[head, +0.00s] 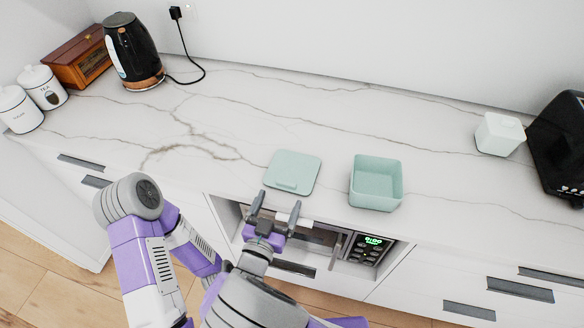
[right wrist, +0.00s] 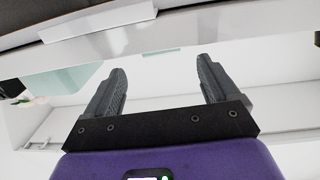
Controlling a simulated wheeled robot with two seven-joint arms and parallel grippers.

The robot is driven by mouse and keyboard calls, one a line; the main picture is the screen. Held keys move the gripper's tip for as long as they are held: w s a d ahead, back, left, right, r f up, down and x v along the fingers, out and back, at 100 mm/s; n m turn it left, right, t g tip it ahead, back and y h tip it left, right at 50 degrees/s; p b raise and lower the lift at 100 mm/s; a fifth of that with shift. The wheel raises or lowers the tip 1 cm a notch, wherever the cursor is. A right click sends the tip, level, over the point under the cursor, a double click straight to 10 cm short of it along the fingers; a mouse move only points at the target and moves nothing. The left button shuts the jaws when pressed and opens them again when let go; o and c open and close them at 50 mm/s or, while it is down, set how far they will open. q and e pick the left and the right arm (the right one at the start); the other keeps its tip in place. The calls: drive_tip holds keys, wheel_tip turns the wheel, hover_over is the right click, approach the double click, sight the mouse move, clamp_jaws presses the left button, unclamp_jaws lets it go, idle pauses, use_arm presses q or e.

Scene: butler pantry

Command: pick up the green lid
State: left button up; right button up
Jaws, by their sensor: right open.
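The green lid (head: 292,172) is a pale green, rounded square lying flat on the marble counter near its front edge. My right gripper (head: 277,203) is open and empty in front of the lid, on the near side of the counter edge, with its fingers pointing towards the lid. A gap shows between the fingertips and the lid. In the right wrist view, the two spread fingers (right wrist: 163,72) have nothing between them. A pale green patch (right wrist: 65,82) shows at the left there; I cannot tell which object it is. My left gripper is not in view.
An open green box (head: 376,184) stands right of the lid. A microwave (head: 368,251) sits in the cabinet below the counter edge. A kettle (head: 130,48), a wooden box and canisters stand at the left; a white container (head: 499,134) and a black appliance (head: 560,145) at the right.

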sight(285, 185)
drive_tip(key=b+x, duration=0.1)
drive_tip(key=x, duration=0.3)
drive_tip(key=shift+w+d+f, duration=0.1)
drive_tip(key=shift+w, duration=0.55)
drive_tip(key=shift+c, duration=0.4)
drive_tip(key=c, duration=1.1)
drive_tip(key=shift+o, duration=0.2)
wheel_tip(285, 185, up, 10)
drive_tip(key=p, duration=0.4)
